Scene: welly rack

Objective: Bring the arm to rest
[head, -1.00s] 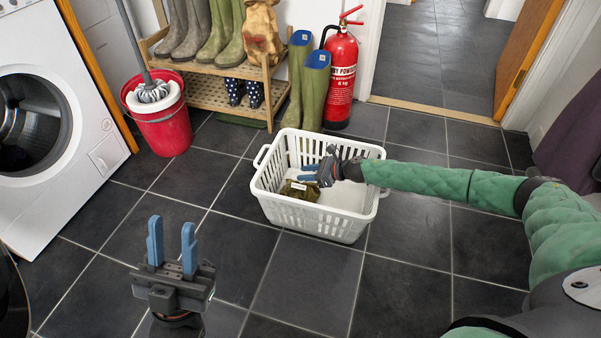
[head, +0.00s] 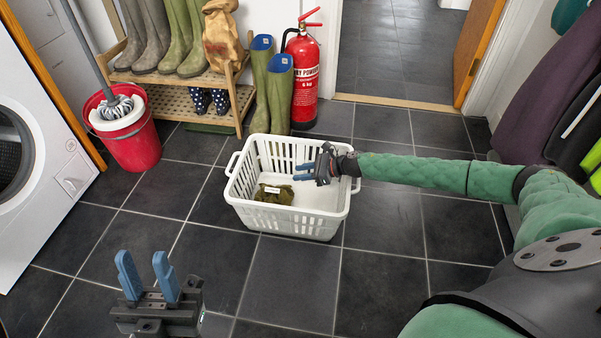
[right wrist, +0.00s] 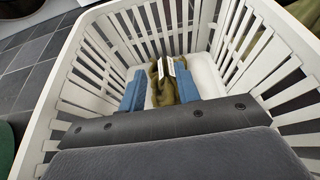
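My right gripper (head: 305,170) is over the white laundry basket (head: 285,222), near its right side. It is open and empty, with its blue fingers apart in the right wrist view (right wrist: 160,88). An olive-green bundle with a white tag (head: 276,194) lies on the basket floor, left of and below the gripper. The bundle also shows beyond and between the fingers in the right wrist view (right wrist: 163,92), apart from them as far as I can tell. My left gripper (head: 148,280) is open and empty, fingers up, at the lower left of the head view.
A red bucket with a mop (head: 134,150) stands left of the basket. A wooden rack (head: 180,93) with boots, green wellies (head: 279,92) and a red fire extinguisher (head: 304,80) stand behind it. Dark coats hang at the right. The tiled floor in front is clear.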

